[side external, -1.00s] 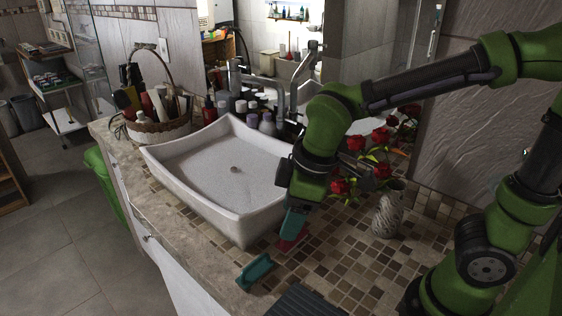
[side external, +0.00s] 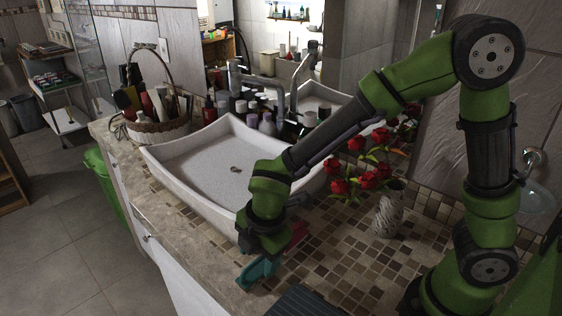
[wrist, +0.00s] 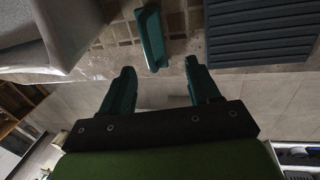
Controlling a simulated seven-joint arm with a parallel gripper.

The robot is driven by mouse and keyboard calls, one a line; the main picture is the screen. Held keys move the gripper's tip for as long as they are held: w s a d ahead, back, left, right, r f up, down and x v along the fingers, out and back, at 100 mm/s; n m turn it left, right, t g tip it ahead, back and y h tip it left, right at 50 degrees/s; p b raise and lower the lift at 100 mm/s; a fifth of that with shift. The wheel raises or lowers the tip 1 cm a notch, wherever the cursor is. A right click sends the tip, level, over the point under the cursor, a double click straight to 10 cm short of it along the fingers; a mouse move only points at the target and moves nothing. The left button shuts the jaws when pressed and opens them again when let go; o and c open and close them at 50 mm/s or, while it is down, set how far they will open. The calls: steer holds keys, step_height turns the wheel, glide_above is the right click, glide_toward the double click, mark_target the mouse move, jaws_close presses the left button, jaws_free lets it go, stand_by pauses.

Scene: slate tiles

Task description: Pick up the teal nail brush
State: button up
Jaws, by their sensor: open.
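The teal nail brush (side external: 251,276) lies on the counter near its front edge, just in front of the sink. In the wrist view the teal nail brush (wrist: 152,39) shows beyond my fingertips, in line with the gap between them. My gripper (side external: 266,262) points down close to the brush and hides part of it in the side view. In the wrist view my gripper (wrist: 160,72) is open, with two dark teal fingers apart and nothing between them. The side view does not clearly separate fingers from brush.
The white sink (side external: 200,165) is beside the brush. A red object (side external: 298,236) lies just behind my gripper, partly hidden. A dark ribbed mat (side external: 303,302) is at the front right. A patterned vase (side external: 389,214) with red roses stands to the right. The tiled counter between is clear.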

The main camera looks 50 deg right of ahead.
mark_target(255, 275)
steer(key=f, duration=0.2)
steer(key=w+f, duration=0.1)
steer(key=f, duration=0.3)
steer(key=shift+w+d+f, duration=0.1)
steer(key=shift+w, duration=0.3)
steer(key=c, duration=1.1)
